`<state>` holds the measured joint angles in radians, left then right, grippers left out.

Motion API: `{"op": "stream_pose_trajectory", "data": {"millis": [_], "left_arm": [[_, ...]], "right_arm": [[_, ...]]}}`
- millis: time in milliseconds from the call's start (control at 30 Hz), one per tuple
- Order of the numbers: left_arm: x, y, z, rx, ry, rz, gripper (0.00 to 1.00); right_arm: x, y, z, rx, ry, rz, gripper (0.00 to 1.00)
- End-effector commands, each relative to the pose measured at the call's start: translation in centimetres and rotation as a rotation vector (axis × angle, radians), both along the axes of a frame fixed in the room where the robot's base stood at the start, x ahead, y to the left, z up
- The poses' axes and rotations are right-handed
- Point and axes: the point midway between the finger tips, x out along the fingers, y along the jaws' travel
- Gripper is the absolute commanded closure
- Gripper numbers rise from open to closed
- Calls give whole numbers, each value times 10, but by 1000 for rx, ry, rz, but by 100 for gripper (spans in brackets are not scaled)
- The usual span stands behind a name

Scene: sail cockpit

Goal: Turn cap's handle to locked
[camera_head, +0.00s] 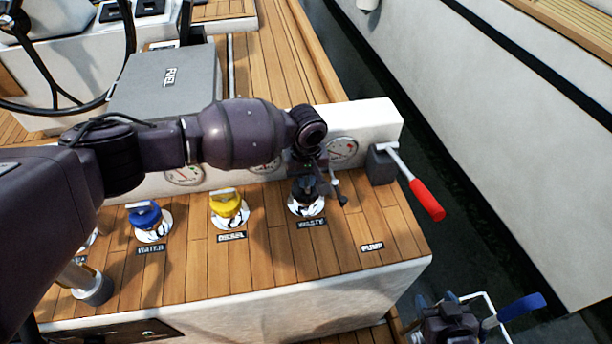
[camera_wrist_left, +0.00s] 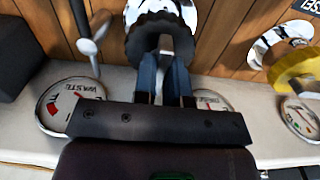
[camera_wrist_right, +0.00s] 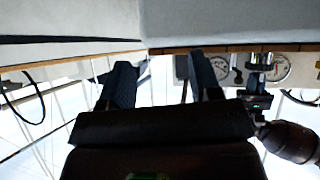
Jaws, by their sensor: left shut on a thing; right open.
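My left gripper (camera_wrist_left: 164,72) is shut on this handle from above; in the head view the wrist partly hides the cap. No lock marks can be read. My right gripper (camera_wrist_right: 163,82) is open and empty, away from the cap, low at the right of the head view.
A yellow diesel cap (camera_head: 229,206) and a blue water cap (camera_head: 145,216) stand to the left. A pump lever with a red grip (camera_head: 427,200) is at the right. Round gauges (camera_head: 342,150) line the white wall behind. The front deck strip is clear.

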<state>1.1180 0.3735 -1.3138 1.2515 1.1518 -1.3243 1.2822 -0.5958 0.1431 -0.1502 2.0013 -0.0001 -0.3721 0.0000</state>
Motion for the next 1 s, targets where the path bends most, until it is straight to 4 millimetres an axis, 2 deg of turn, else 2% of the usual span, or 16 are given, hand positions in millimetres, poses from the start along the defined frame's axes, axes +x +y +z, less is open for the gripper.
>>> {"op": "stream_pose_trajectory", "data": {"millis": [267, 533, 1000], "left_arm": [[-1, -1, 5, -1, 2, -108, 100], [-2, -1, 3, -2, 3, -297, 100], [-1, 0, 0, 1, 1, -736, 100]], "right_arm": [[0, -2, 27, -1, -11, -4, 42], [4, -2, 56, 0, -32, -5, 42], [15, 0, 75, 0, -58, 1, 42]]}}
